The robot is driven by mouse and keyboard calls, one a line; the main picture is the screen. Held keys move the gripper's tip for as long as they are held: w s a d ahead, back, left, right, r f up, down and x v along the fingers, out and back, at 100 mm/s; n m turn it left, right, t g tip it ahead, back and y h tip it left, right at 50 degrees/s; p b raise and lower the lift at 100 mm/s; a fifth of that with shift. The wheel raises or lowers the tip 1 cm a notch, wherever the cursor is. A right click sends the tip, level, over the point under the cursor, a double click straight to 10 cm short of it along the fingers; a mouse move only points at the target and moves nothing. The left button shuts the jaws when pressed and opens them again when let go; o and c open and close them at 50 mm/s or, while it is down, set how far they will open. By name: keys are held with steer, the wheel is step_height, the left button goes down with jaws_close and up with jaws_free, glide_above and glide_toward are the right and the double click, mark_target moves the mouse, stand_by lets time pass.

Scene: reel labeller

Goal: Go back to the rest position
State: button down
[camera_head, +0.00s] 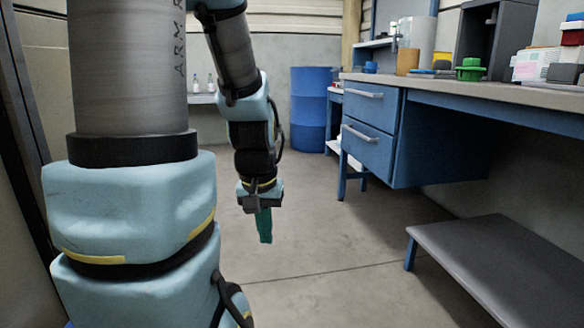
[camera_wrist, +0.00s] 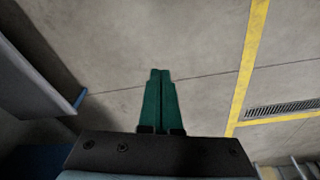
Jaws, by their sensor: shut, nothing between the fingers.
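My gripper (camera_head: 265,226) hangs fingers-down over bare floor in the middle of the head view, left of the workbench. Its green fingers also show in the wrist view (camera_wrist: 160,74), pressed together with nothing between them. My arm stands large on the left of the head view and hides part of the room behind it.
A blue workbench (camera_head: 470,91) with drawers stands at the right, with a green reel-like item (camera_head: 470,70) and boxes on top. A low grey platform (camera_head: 500,255) is at the lower right. A blue barrel (camera_head: 309,108) stands behind. The central floor (camera_head: 330,250) is clear.

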step_height(320, 180, up, 38)
steer(key=s+a+p, duration=0.1)
steer(key=p, duration=3.6)
steer(key=shift+s+a+f+p, duration=0.15)
steer(key=shift+s+f+p, duration=0.05)
steer(key=shift+s+p, duration=0.1)
